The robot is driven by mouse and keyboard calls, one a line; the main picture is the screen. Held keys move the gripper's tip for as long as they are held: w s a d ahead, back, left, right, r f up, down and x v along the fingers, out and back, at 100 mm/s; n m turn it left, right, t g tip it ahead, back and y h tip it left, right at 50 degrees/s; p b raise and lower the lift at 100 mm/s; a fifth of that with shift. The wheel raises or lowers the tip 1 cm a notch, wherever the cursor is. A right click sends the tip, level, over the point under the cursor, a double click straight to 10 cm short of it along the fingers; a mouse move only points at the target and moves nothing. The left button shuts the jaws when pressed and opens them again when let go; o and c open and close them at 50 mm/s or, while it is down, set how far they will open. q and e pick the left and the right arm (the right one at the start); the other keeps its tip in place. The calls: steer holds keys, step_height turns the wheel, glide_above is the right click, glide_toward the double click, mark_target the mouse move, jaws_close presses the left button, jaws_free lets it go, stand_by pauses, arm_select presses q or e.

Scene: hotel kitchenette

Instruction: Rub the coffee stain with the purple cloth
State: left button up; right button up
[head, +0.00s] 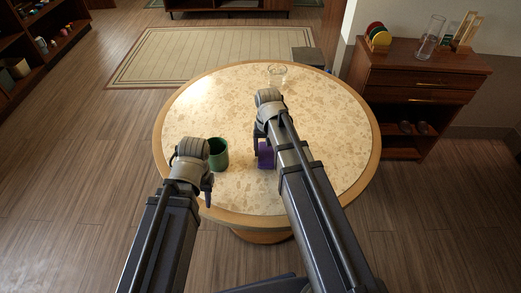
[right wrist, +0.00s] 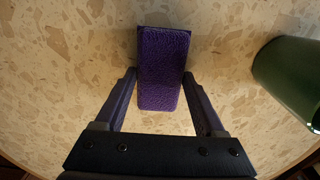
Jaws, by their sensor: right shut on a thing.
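The purple cloth (head: 266,155) shows as a thick fuzzy block on the round table (head: 330,150). In the right wrist view the cloth (right wrist: 163,70) lies between the two fingers of my right gripper (right wrist: 160,80), which is shut on it. My right gripper (head: 262,140) points down at the middle of the table, and its arm hides part of the tabletop. My left gripper (head: 193,185) is by the table's near left edge, beside a green cup, and its finger gap is unclear. I cannot make out the coffee stain on the speckled top.
The green cup (head: 218,154) stands left of the cloth; it also shows at the right of the right wrist view (right wrist: 292,80). A clear glass (head: 277,75) stands at the table's far side. A wooden cabinet (head: 415,85) is at the right. The table's left part is clear.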

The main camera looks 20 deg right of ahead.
steer(key=shift+d+r, duration=0.1)
arm_select(q)
step_height(320, 180, up, 6)
steer(key=p, duration=0.6)
arm_select(e)
step_height(320, 180, up, 6)
steer(key=shift+f, duration=0.1)
arm_select(q)
step_height(320, 180, up, 3)
steer(key=p, duration=0.3)
arm_select(e)
step_height(320, 180, up, 3)
arm_select(q)
steer(key=shift+f, duration=0.1)
arm_select(e)
steer(key=shift+f+b, duration=0.6)
steer(key=shift+b, duration=0.05)
arm_select(q)
steer(key=shift+a+f, duration=0.1)
steer(key=shift+f, duration=0.45)
steer(key=shift+f, duration=0.1)
arm_select(e)
steer(key=shift+f, duration=0.1)
